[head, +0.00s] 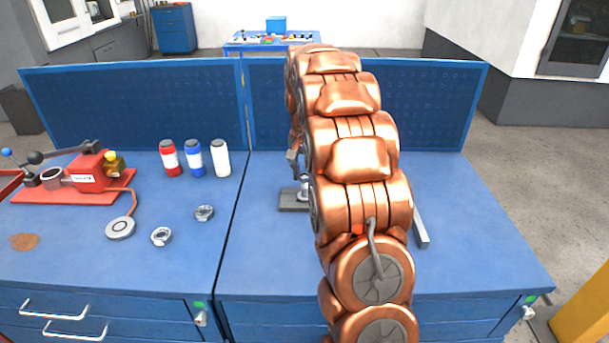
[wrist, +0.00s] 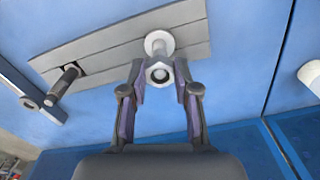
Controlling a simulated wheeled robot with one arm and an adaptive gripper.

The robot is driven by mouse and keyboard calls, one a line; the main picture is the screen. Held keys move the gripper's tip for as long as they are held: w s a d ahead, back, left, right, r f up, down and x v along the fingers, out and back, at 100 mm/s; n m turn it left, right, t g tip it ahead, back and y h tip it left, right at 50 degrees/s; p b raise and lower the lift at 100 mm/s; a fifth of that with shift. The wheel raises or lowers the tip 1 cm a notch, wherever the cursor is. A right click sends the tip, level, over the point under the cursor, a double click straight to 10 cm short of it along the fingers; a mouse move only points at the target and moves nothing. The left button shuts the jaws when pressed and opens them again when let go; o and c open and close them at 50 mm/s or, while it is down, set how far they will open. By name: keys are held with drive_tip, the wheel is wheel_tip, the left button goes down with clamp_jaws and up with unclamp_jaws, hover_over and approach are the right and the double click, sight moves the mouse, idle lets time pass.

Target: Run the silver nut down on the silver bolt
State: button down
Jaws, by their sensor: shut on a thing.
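In the wrist view, the silver nut (wrist: 151,75) sits between the fingertips of my gripper (wrist: 159,73), which is shut on its sides. The silver bolt (wrist: 157,42) stands up from a grey plate (wrist: 110,45). The nut lies over the bolt's free end, and a pale round end shows in its hole. Some of the bolt shows between nut and plate. How far the thread is engaged cannot be told.
A dark bolt (wrist: 65,80) stands on the same plate, beside a grey bar (wrist: 22,92). Two loose nuts (head: 161,236) (head: 204,213), several bottles (head: 194,158) and a red device (head: 87,172) occupy the left bench. A blue perforated panel (head: 135,103) closes the back.

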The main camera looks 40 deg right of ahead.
drive_tip(key=m, duration=0.7)
drive_tip(key=shift+w+b, duration=0.1)
drive_tip(key=shift+b, duration=0.25)
drive_tip(key=m, duration=0.6)
drive_tip(key=c, duration=1.1)
unclamp_jaws()
